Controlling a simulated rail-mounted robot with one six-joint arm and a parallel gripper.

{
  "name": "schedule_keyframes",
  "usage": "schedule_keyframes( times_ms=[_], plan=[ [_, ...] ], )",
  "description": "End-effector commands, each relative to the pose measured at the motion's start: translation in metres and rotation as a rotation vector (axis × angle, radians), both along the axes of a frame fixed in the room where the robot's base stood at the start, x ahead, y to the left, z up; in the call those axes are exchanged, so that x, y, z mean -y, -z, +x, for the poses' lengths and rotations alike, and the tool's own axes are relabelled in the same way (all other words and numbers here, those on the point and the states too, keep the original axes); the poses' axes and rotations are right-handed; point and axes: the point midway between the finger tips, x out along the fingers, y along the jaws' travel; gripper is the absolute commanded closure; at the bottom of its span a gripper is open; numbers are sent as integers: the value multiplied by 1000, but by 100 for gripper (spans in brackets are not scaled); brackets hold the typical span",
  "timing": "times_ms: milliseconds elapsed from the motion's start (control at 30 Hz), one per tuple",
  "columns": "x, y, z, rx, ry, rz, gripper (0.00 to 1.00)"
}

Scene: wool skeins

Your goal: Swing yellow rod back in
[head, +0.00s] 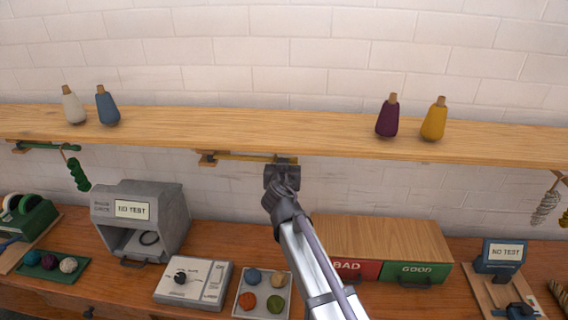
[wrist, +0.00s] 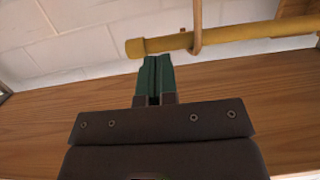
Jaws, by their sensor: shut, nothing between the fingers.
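The yellow rod (head: 245,157) runs level under the shelf's front edge in the head view, from a wooden bracket (head: 207,159) at its left toward my gripper. In the wrist view the yellow rod (wrist: 245,37) crosses the top, its rounded end at left. A thin tan hook-like piece (wrist: 197,28) crosses it. My gripper (head: 284,163) is at the rod's right end in the head view. Its green fingertips (wrist: 155,62) are shut and empty, just beside the rod near its end in the wrist view; I cannot tell whether they touch it.
The long wooden shelf (head: 240,130) holds yarn cones above. A green rod (head: 50,146) with a green skein (head: 77,175) is at the left, and a grey skein (head: 546,205) hangs at the right. The workbench below carries a grey test box (head: 165,200) and a wooden bin (head: 390,237).

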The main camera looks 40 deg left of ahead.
Motion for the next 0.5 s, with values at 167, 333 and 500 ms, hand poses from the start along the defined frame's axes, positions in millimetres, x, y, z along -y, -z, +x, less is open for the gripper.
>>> schedule_keyframes(
  times_ms=[167, 333, 500],
  plan=[
    [39, -14, -40, 0, 2, 0, 100],
    [67, -22, -73, 0, 3, 0, 100],
    [75, -23, -85, -1, 4, 1, 100]
  ],
)
